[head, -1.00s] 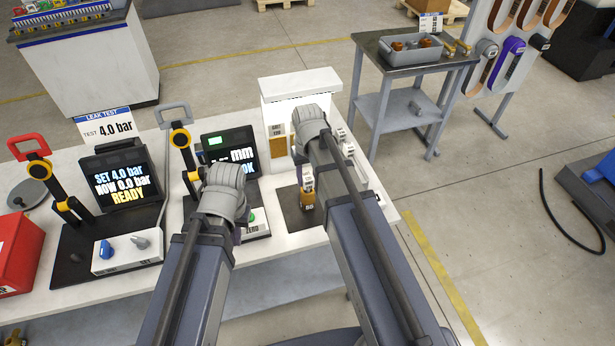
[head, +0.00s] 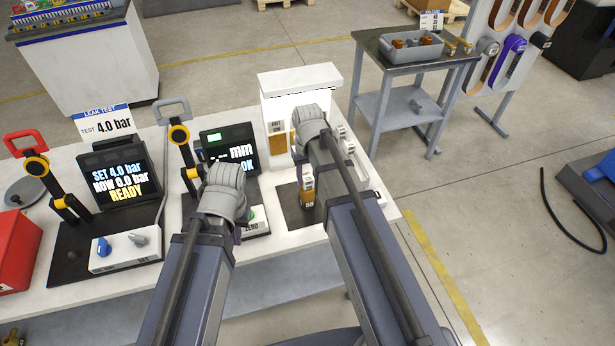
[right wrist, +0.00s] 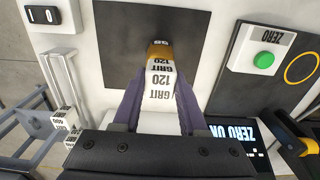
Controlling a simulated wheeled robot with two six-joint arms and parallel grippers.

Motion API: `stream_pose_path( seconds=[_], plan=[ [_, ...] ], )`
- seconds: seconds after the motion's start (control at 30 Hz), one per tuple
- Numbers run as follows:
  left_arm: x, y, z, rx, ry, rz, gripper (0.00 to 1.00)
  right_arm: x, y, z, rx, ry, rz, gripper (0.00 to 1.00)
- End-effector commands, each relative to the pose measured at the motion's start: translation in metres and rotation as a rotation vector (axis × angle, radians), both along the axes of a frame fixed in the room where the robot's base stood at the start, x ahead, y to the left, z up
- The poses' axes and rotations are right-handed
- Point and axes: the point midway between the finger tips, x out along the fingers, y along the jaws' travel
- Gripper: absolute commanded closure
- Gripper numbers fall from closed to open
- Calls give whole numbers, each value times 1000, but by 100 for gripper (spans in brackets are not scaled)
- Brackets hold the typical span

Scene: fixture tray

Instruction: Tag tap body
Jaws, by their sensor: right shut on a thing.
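My right gripper (right wrist: 159,84) is shut on a white block (right wrist: 160,82) printed "GRIT 120", between its purple fingers in the right wrist view. A brown-gold block (right wrist: 159,49) with white marks shows just past it, over or on a dark plate (right wrist: 112,50); contact is unclear. In the head view the white block (head: 307,178) appears above the brown-gold one (head: 307,199). My left gripper (head: 238,233) is mostly hidden behind its wrist, so its jaws cannot be read. I cannot identify the tap body for certain; small brass-coloured parts (head: 399,43) lie in a grey tray (head: 398,57).
A leak-test station with a screen (head: 121,178) and red-handled lever (head: 25,142) stands at left. A grey-handled lever (head: 172,108) and mm screen (head: 228,145) are beside my left arm. A red box (head: 18,250) is at far left. A side table (head: 370,45) stands behind.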

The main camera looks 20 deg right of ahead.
Motion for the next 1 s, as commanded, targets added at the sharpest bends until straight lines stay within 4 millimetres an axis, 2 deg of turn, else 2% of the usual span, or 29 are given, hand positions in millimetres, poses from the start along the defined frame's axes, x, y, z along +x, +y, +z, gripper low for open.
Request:
stream_pose_path(
  seconds=[0.87,0.9,1.0],
  plan=[
    [0,0,-8,0,0,0,100,0,0,-8,0,0,0,100],
    [0,0,-8,0,0,0,100,0,0,-8,0,0,0,57],
    [0,0,-8,0,0,0,100,0,0,-8,0,0,0,46]
  ],
)
